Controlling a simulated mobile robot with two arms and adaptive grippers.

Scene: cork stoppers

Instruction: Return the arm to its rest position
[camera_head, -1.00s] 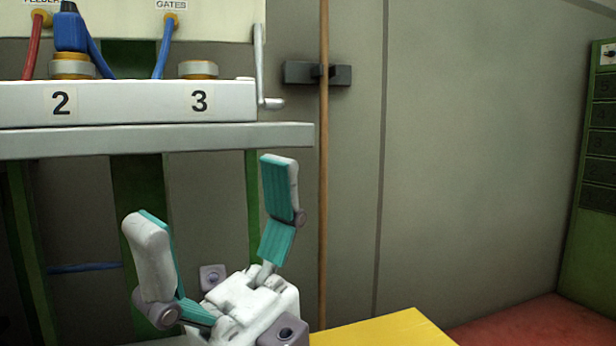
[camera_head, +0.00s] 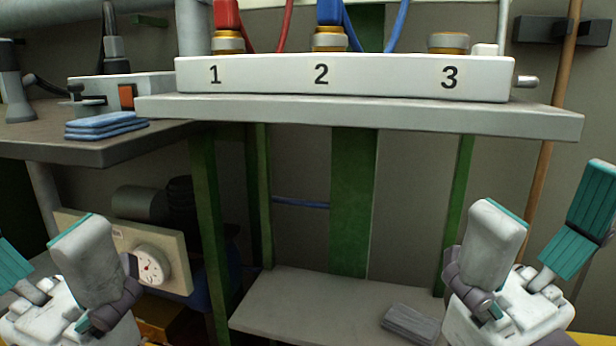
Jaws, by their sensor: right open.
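My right gripper (camera_head: 547,205) is at the lower right of the head view. Its two teal-lined fingers are spread wide with nothing between them. It is in front of the right end of the bench and apart from it. My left gripper (camera_head: 45,240) is at the lower left, partly cut off by the picture edge. Its fingers also stand apart, with nothing seen between them. Most of both arms is out of the picture.
A white block (camera_head: 380,78) numbered 1, 2, 3 stands on a grey shelf (camera_head: 400,114). Red and blue plugs sit at 1 and 2; 3 has no plug. A side table (camera_head: 60,150) with folded blue cloths (camera_head: 105,124) is left. A lower shelf (camera_head: 300,300) holds a grey cloth (camera_head: 410,322).

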